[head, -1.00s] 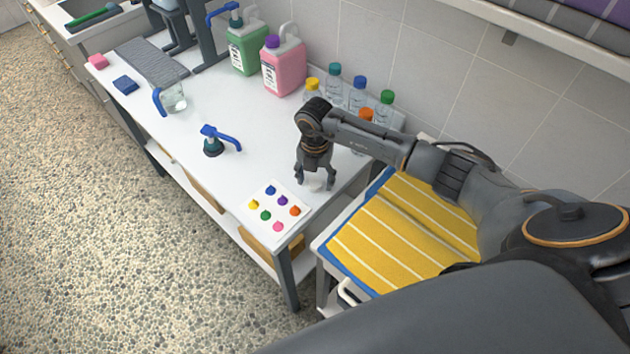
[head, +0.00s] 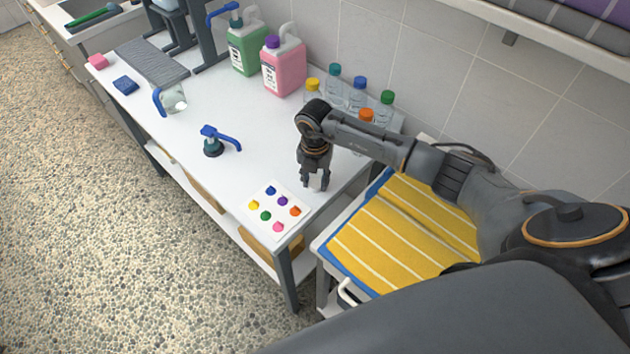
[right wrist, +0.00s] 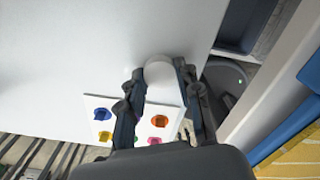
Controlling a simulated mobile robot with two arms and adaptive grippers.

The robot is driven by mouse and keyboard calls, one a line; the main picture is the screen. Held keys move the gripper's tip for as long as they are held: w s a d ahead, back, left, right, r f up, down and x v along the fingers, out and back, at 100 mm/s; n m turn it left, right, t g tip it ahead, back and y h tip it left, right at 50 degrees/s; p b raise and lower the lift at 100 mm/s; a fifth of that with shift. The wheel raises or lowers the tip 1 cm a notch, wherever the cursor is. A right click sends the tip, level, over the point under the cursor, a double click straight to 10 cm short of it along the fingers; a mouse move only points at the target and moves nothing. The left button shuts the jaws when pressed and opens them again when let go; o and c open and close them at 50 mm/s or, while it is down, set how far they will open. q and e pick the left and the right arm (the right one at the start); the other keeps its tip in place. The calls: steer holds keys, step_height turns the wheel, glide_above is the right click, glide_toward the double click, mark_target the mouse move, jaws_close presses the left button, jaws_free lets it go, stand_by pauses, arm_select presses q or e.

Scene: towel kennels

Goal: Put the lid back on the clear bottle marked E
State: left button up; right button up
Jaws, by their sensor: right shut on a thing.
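My right gripper (head: 316,184) points down over the front right part of the white table. It is shut on a small white round thing, which looks like a lid (right wrist: 160,78) and also shows between the fingertips in the head view. Clear bottles stand at the back right with yellow (head: 313,84), teal (head: 334,70), blue (head: 359,82), green (head: 387,97) and orange (head: 366,114) caps. Their letters are too small to read, so I cannot tell which is marked E. My right arm hides part of this group. My left gripper is out of view.
A white card (head: 264,222) with several coloured pieces lies just left of the gripper. A blue pump top (head: 213,140), a clear jug (head: 174,100), and green (head: 246,50) and pink (head: 283,70) canisters stand further left. A yellow striped towel (head: 400,235) lies right.

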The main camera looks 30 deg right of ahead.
steer(key=shift+r, duration=0.55)
steer(key=s+a+r+b, duration=0.3)
steer(key=s+a+r, duration=0.4)
steer(key=a+r, duration=0.4)
steer(key=shift+s+a+r+b, duration=0.15)
steer(key=shift+a+r+b, duration=0.25)
steer(key=shift+a, duration=0.1)
